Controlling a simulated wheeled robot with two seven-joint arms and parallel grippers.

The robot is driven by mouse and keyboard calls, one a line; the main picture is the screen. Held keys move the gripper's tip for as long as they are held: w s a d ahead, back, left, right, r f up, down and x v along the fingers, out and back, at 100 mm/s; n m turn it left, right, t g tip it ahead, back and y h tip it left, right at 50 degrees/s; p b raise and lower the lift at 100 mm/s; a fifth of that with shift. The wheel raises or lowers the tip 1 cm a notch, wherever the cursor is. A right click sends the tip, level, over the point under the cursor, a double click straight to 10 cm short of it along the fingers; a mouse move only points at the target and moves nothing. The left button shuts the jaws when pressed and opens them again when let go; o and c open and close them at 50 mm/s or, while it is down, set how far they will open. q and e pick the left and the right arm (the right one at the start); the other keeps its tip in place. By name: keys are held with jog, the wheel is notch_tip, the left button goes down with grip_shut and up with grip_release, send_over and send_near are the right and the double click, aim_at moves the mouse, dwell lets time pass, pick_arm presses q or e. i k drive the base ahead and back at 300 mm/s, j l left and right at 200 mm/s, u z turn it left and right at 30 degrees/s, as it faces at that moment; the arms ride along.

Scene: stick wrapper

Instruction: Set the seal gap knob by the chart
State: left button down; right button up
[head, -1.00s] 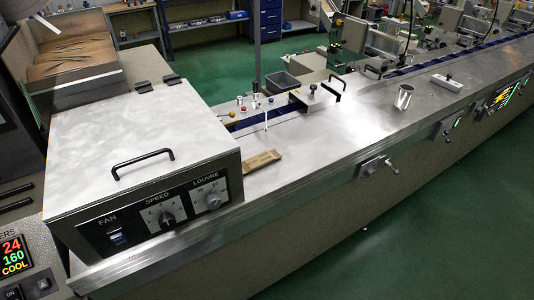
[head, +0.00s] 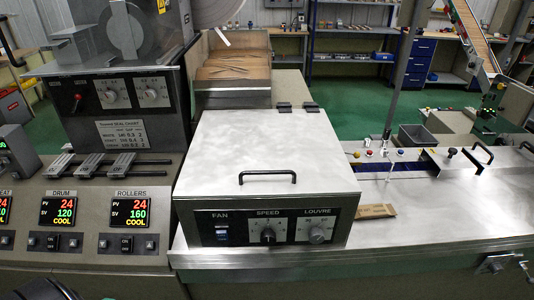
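The white chart plate (head: 121,133) is fixed to the front of the dark machine housing at the left. Its title seems to end in "SEAL CHART", with a few rows of figures below that are too small to read surely. Neither of my grippers shows in the head view.
A red-handled switch (head: 76,99) sits left of the dials. Below are sliding clamps (head: 92,165) and heater displays (head: 133,212). A metal box (head: 270,155) with a handle and FAN, SPEED and LOUVRE controls stands in the middle. A brown wrapped stick (head: 376,212) lies right of it.

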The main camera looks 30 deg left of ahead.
aim_at(109, 97)
jog(key=u, duration=1.85)
